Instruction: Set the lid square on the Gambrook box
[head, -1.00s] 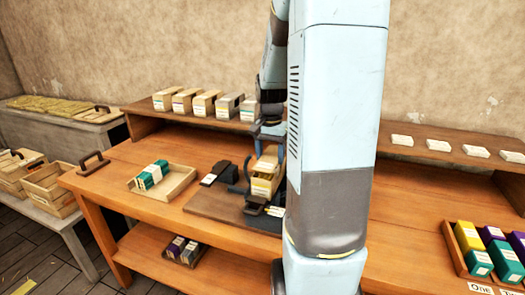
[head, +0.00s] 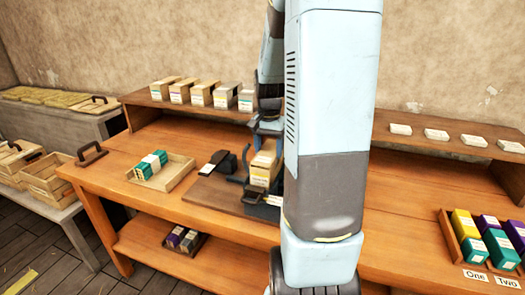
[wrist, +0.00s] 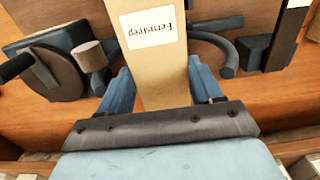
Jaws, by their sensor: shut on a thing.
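My gripper (wrist: 160,95) is shut on a tan box-like piece (wrist: 150,75) with a white label reading "Fernsteep", upside down in the wrist view. One blue finger lies on each side of it. In the head view a tan box (head: 263,168) with a yellowish label stands at the dark press, below my gripper and partly hidden by my column. The press handwheel (wrist: 52,75) shows at the left of the wrist view. I cannot read the name Gambrook on any box, and no separate lid can be made out.
A wooden tray (head: 183,173) with teal packs stands left of the press board, near a dark block (head: 226,162). Several boxes (head: 200,93) line the back shelf. A tray of coloured packs (head: 452,243) stands at the right. Bench space between it and my column is clear.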

